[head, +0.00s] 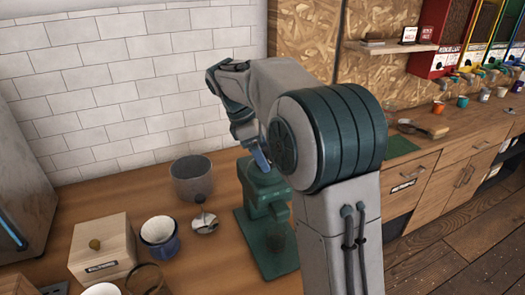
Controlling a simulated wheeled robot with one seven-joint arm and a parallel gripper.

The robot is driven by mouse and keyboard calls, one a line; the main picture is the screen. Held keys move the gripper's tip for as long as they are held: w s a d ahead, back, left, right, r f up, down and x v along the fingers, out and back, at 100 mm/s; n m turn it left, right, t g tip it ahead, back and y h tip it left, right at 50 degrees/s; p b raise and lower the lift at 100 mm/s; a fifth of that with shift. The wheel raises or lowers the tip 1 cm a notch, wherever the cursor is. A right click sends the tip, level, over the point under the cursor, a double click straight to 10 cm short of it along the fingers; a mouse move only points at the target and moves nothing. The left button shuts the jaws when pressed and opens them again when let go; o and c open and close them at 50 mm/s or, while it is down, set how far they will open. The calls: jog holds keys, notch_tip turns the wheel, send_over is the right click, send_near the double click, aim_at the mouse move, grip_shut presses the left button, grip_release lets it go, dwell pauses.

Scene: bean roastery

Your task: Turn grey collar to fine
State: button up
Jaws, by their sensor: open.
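A green grinder (268,200) stands on the wooden counter on a green base, below my arm. My gripper (261,160) points down at the top of the grinder. Its jaws are open, but the fingers are small and partly covered by my arm. I cannot make out the grey collar clearly; it is small or hidden behind the gripper and arm. The fine mark cannot be read, and I cannot tell whether the fingers touch the grinder.
A grey canister (191,185), a small metal lid or spoon (203,224), a blue-and-white cup (160,240) and a wooden box (101,250) stand left of the grinder. A tiled wall (130,80) is behind. Colourful dispensers (480,45) are far right.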

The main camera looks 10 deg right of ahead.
jog(key=shift+c, duration=0.4)
jog(key=c, duration=0.9)
jog(key=shift+r+p, duration=0.1)
jog(key=shift+p, duration=0.2)
jog(key=shift+r+m+g+p, duration=0.1)
jog(key=shift+m+g+p, duration=0.2)
jog(key=shift+m+p, duration=0.4)
jog(key=shift+w+d+m+g+y+p, duration=0.15)
jog(key=shift+m+g+y+p, duration=0.2)
jog(key=shift+m+p, duration=0.85)
jog(key=m+p, duration=0.1)
jog(key=m, duration=0.1)
jog(key=m+g+y+p, duration=0.1)
jog(key=m+p, duration=0.1)
jog(key=m, duration=0.1)
jog(key=shift+w+d+g+y, duration=0.1)
jog(key=shift+w+g+y, duration=0.1)
jog(key=shift+g+y, duration=0.05)
jog(key=shift+f, duration=0.2)
